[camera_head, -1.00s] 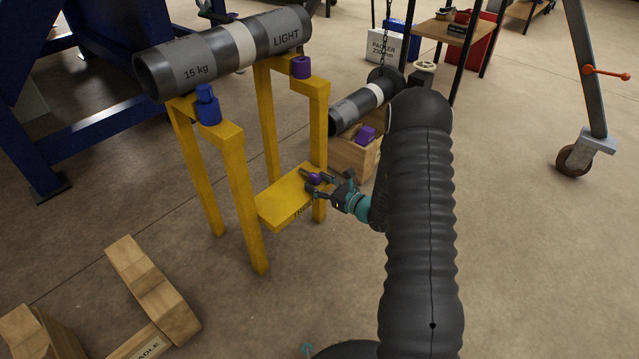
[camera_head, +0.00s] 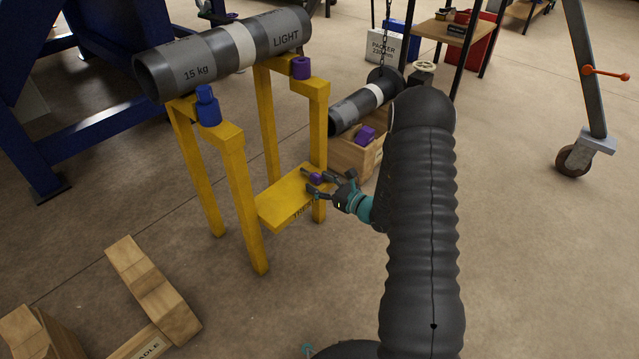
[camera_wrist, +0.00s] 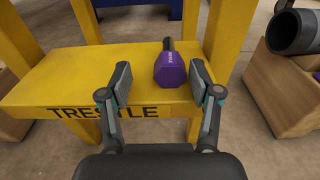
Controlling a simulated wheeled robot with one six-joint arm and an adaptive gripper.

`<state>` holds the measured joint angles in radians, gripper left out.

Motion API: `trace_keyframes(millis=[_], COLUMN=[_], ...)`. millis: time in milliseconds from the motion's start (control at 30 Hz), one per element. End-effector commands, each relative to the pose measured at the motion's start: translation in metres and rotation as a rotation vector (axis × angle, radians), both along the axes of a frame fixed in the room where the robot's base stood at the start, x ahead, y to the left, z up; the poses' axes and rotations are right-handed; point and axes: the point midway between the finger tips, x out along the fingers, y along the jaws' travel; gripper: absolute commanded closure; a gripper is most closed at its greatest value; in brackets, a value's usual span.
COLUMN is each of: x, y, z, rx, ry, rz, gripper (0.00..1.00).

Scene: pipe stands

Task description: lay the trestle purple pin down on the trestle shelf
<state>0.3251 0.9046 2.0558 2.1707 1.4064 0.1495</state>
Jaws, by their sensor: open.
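The purple pin (camera_wrist: 170,68) lies on its side on the yellow trestle shelf (camera_wrist: 60,80), its purple head toward me and its dark shaft pointing away. In the head view the pin (camera_head: 316,178) is at the shelf's right end. My gripper (camera_wrist: 160,82) is open, with one finger to the left of the pin and the other close to its right side; whether that finger touches it I cannot tell. In the head view my gripper (camera_head: 318,184) is at the shelf's right end, coming from the right.
Wooden cradles (camera_head: 150,285) lie at front left.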

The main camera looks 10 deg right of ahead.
Motion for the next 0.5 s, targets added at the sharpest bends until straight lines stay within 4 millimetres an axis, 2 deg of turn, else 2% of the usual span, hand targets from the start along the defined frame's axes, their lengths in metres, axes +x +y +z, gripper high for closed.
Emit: trace_keyframes(millis=[500], x=[-0.012], y=[-0.01], z=[0.011], rx=[0.0], ry=[-0.001], rz=[-0.002], gripper=[0.37])
